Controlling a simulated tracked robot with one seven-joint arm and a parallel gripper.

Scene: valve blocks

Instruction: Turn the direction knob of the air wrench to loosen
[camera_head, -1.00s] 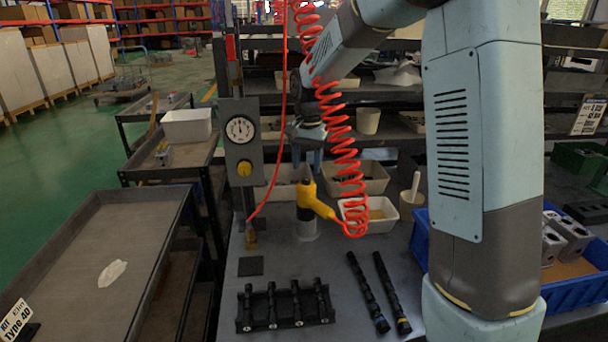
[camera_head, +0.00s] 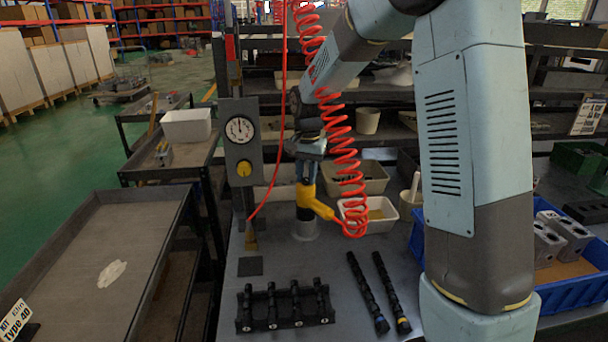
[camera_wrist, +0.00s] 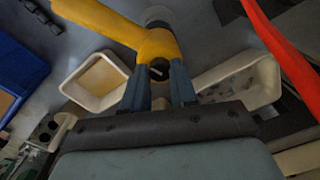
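The air wrench (camera_head: 306,200) is yellow and stands upright in a round grey holder on the bench, its handle pointing right toward the red coiled hose. My gripper (camera_head: 307,180) points straight down over its top. In the wrist view the wrench (camera_wrist: 155,42) lies just beyond my fingertips (camera_wrist: 159,72). The small dark direction knob (camera_wrist: 158,68) with a pale mark sits between them. The fingers appear closed on the knob's two sides; the exact contact is partly hidden. Which way the knob is set is too small to read.
The red coiled hose (camera_head: 345,150) hangs right beside my gripper. A gauge panel (camera_head: 240,140) stands at left. White bins (camera_head: 382,214) are behind the wrench. A black rack (camera_head: 286,308) and two dark shafts (camera_head: 378,290) lie in front. A blue crate (camera_head: 560,305) is at right.

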